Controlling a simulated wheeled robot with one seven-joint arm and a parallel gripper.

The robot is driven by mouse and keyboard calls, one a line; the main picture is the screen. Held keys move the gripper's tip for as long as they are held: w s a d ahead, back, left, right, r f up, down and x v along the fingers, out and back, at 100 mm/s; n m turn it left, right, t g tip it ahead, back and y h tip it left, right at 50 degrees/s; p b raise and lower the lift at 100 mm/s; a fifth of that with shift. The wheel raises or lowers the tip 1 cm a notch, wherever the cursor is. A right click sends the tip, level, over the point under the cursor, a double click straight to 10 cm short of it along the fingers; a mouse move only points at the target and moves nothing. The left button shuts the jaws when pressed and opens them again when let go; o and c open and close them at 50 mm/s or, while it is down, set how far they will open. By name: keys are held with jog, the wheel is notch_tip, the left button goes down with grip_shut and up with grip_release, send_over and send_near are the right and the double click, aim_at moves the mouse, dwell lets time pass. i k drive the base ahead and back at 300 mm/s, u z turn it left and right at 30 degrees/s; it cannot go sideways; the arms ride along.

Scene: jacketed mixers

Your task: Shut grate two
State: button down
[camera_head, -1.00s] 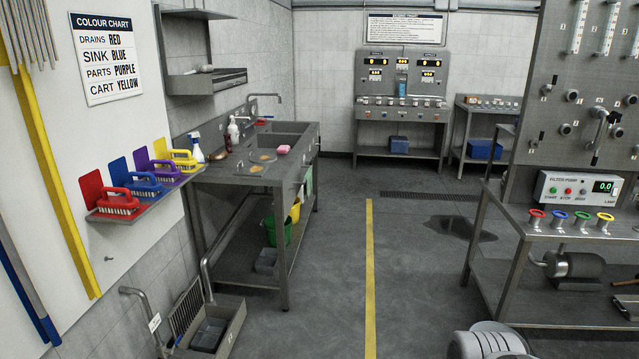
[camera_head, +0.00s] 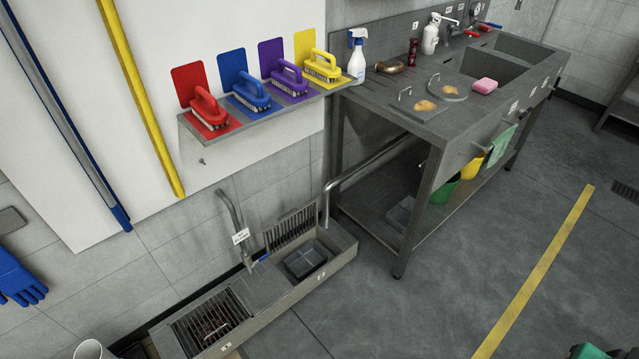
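A long grey drain trough (camera_head: 290,308) runs along the foot of the left wall. One slatted grate (camera_head: 291,229) stands raised against the wall at the trough's right end, above an open bay holding a dark divided basket (camera_head: 306,259). A small label on the trough's front below this bay is too small to read surely, so I cannot confirm the grate's number. Another slatted grate (camera_head: 209,320) lies flat over the left bay. My gripper is not in view.
A bent pipe with a white tag (camera_head: 241,236) rises behind the trough. A steel sink bench (camera_head: 420,170) stands to the right, with a rail reaching toward the trough. A brush shelf (camera_head: 235,131) juts out above. The floor (camera_head: 430,310) in front is clear.

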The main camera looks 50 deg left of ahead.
aim_at(314, 202)
jog(key=u, duration=0.4)
jog(key=i, duration=1)
jog(key=u, duration=1.7)
jog(key=i, duration=0.9)
jog(key=u, duration=0.85)
jog(key=i, duration=0.5)
jog(key=z, duration=0.05)
